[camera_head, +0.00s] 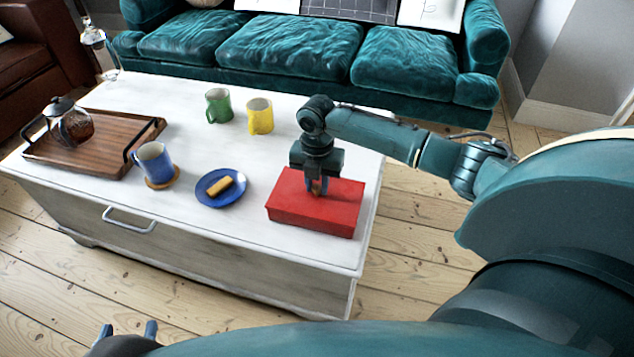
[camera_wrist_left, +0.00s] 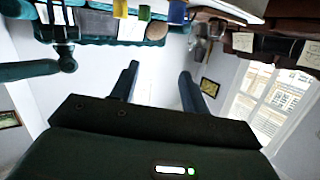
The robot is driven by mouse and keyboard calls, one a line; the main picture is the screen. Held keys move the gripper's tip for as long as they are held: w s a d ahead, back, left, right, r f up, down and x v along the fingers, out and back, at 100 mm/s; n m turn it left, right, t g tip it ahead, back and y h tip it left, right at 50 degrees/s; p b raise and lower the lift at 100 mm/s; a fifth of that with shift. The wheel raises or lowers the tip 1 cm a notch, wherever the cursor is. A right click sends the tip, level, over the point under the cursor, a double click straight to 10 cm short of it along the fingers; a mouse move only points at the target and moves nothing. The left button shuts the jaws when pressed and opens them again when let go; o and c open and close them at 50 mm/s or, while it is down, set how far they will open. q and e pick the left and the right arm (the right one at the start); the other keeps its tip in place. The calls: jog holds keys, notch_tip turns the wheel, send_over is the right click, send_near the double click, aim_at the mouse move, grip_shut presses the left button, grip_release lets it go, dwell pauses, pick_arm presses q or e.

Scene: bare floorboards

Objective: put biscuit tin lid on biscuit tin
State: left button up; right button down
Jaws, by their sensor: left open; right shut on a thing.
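The red biscuit tin (camera_head: 310,222) stands near the right end of the white chest. Its red lid (camera_head: 345,190) is over the top of the tin, lined up with it; I cannot tell whether a thin gap is left between them. My right gripper (camera_head: 316,190) points straight down at the middle of the lid and is shut on its small brownish knob, which the fingers partly hide. My left gripper (camera_head: 128,331) is open and empty, low in front of the chest, far from the tin. Its two spread fingers also show in the left wrist view (camera_wrist_left: 158,82).
On the white chest (camera_head: 250,105) stand a wooden tray (camera_head: 95,155) with a glass pot (camera_head: 75,125), a blue mug (camera_head: 153,160) on a coaster, a blue plate (camera_head: 209,195) with a biscuit, a green mug (camera_head: 218,106) and a yellow mug (camera_head: 260,117). A teal sofa (camera_head: 290,45) stands behind.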

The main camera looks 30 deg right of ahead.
aim_at(317, 186)
jog(key=c, duration=1.2)
grip_release()
jog(key=shift+c, duration=0.2)
notch_tip(317, 186, up, 12)
jog(key=p, duration=0.3)
jog(key=s+a+f+m+t+y, duration=0.3)
jog(key=s+a+f+m, duration=0.15)
jog(key=a, duration=0.55)
jog(key=s+a+f+m+t+y, duration=0.2)
jog(key=s+a+f+m+y, duration=0.25)
jog(key=a, duration=0.55)
pick_arm(q)
jog(key=shift+s+a+r+n+g+y, duration=0.35)
jog(key=shift+s+r+n+g, duration=0.2)
jog(key=shift+r+g, duration=0.25)
pick_arm(e)
jog(key=s+d+r+m+t+h, duration=0.2)
jog(key=s+r+m+t, duration=0.6)
jog(key=m, duration=0.4)
jog(key=shift+s+r+m+h, duration=0.3)
jog(key=shift+s+m+h, duration=0.1)
jog(key=shift+s, duration=0.5)
